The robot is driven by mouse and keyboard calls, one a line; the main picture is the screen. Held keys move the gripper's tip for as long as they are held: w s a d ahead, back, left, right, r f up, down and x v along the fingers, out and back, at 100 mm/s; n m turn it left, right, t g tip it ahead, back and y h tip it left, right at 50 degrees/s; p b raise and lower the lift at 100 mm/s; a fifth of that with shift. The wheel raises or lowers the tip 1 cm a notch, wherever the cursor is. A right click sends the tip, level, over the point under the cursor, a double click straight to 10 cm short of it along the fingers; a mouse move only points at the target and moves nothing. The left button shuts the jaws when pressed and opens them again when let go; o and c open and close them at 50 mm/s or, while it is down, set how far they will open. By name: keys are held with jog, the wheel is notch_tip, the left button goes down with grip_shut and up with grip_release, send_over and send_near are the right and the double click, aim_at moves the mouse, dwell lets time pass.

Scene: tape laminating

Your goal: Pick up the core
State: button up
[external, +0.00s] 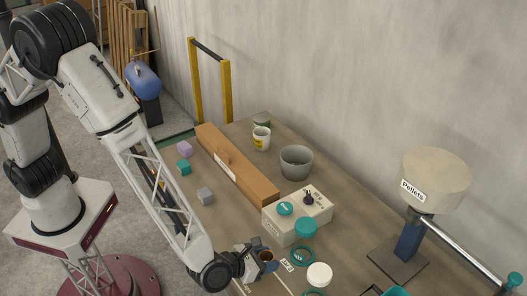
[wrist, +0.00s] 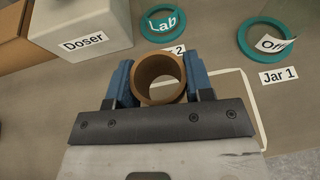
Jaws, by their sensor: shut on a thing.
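The core (wrist: 160,78) is a short brown cardboard tube, seen from above in the wrist view with its open end showing. My gripper (wrist: 160,85) has its two blue fingers on either side of the core and is shut on it. In the external view my gripper (external: 260,262) is low at the table's front edge, with the core (external: 266,256) between its fingers. A white outline on the table shows behind and beside the gripper in the wrist view. I cannot tell whether the core touches the table.

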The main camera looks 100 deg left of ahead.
jog(key=s, duration=0.5)
jog(key=s+a+r, duration=0.1)
jog(key=s, duration=1)
jog(key=shift+a+r, duration=0.25)
jog(key=shift+a, duration=0.1)
